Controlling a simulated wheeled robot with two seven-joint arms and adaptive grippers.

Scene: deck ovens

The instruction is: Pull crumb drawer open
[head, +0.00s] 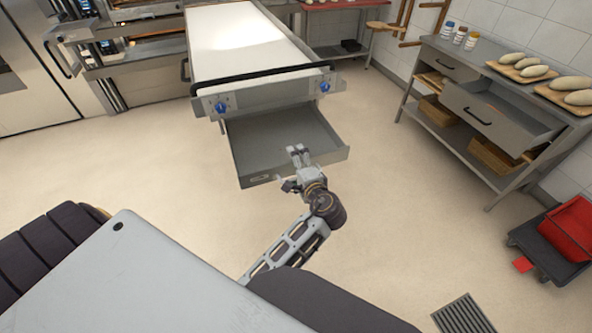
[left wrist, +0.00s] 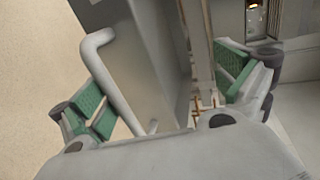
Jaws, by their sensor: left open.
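The crumb drawer (head: 275,135) is a grey tray under the deck-oven loader table. It stands out well past the table front, and its inside looks empty. My left gripper (head: 297,166) is at the drawer's front wall, right of its middle. In the left wrist view, the grey bar handle (left wrist: 112,80) and the drawer's front panel (left wrist: 150,45) lie between the spread green-padded fingers of my left gripper (left wrist: 165,100). The jaws are open; whether a pad touches the handle is unclear. My right gripper is not in view.
The loader table (head: 235,40) has a black front bar and blue knobs. At right stands a workbench (head: 440,48) with an open drawer (head: 500,110) and loaves on boards. A red bin (head: 572,228) sits on a dark cart. The floor in front of the drawer is clear.

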